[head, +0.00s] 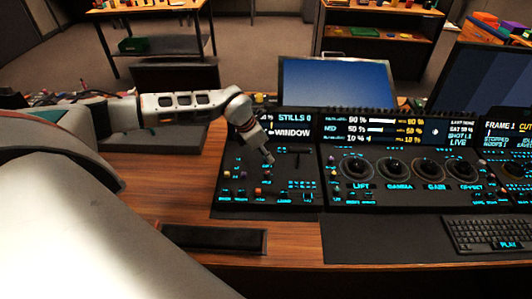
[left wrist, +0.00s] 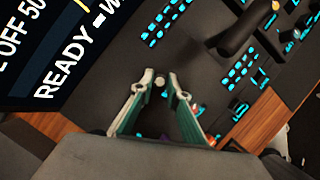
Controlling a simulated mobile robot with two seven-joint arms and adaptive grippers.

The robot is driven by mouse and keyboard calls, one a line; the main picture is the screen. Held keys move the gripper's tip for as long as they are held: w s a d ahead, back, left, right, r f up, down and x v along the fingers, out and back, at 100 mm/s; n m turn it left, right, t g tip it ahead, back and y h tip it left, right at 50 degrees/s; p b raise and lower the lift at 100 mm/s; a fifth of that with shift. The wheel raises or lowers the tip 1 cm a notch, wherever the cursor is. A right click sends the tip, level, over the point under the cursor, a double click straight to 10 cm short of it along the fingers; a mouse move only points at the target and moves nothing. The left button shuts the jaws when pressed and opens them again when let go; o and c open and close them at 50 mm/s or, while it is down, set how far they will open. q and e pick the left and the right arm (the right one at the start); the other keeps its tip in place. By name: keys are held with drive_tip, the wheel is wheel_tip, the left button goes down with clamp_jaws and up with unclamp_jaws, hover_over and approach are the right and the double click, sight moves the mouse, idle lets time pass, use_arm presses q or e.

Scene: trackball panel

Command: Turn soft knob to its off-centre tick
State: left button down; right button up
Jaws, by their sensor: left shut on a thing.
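My left gripper (head: 268,161) reaches down onto the left panel (head: 226,205) from above in the head view. In the left wrist view its two green-backed fingers (left wrist: 165,80) stand a little apart, closed on a small pale knob (left wrist: 162,82) between the tips. The knob's label and any tick marks cannot be read, so I cannot confirm from a label that it is the soft knob or tell its angle. My right gripper is in neither view.
Small coloured knobs, one of them orange (head: 258,190), sit close to the gripper. A lever (left wrist: 236,34) stands nearby. Large trackballs (head: 355,168) are on the panel to the right. Screens stand behind, a keyboard (head: 490,234) is at right, and a black wrist rest (head: 214,239) lies in front.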

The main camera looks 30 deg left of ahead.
use_arm(q)
drive_tip(key=shift+s+f, duration=0.1)
idle(0.4)
drive_tip(key=c, duration=2)
unclamp_jaws()
drive_tip(key=shift+o, duration=0.2)
drive_tip(key=shift+s+a+r, duration=0.1)
drive_tip(key=shift+a+r, duration=0.05)
drive_tip(key=shift+r, duration=0.5)
drive_tip(key=v, duration=1)
drive_tip(key=shift+s+r, duration=0.2)
drive_tip(key=shift+r, duration=0.15)
